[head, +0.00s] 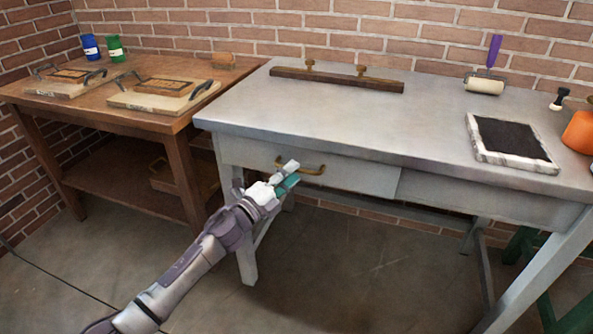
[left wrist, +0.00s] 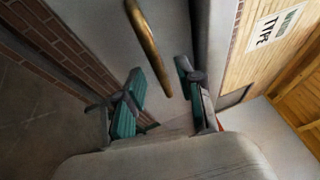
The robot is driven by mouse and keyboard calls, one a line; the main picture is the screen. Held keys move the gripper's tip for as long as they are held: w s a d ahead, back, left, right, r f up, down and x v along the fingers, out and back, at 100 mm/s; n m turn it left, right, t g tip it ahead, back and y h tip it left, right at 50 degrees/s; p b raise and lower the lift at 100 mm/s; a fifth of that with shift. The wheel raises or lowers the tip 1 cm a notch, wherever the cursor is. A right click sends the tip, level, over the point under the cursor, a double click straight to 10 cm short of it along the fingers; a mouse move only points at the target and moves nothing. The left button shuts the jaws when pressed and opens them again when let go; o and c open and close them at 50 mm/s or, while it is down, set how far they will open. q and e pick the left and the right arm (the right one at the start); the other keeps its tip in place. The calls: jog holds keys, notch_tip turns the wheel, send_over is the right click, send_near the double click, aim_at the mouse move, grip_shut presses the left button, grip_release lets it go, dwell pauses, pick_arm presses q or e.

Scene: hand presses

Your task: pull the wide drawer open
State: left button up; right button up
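The wide drawer (head: 365,178) is a grey front under the grey metal table's top, and it looks shut. Its curved brass handle (head: 316,172) is partly hidden behind my left gripper (head: 290,175) in the head view. In the left wrist view the handle (left wrist: 148,45) runs slantwise just beyond the tips of my left gripper (left wrist: 160,75). My right gripper is not in view.
The grey table (head: 300,115) carries a dark wooden bar (head: 335,82), a roller (head: 484,84) and a framed black slab (head: 510,142). A wooden table (head: 180,115) with boards stands at the left. The floor before the drawer is clear except for my arm.

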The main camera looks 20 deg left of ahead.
pick_arm(q)
jog(key=shift+x, duration=1.25)
grip_shut()
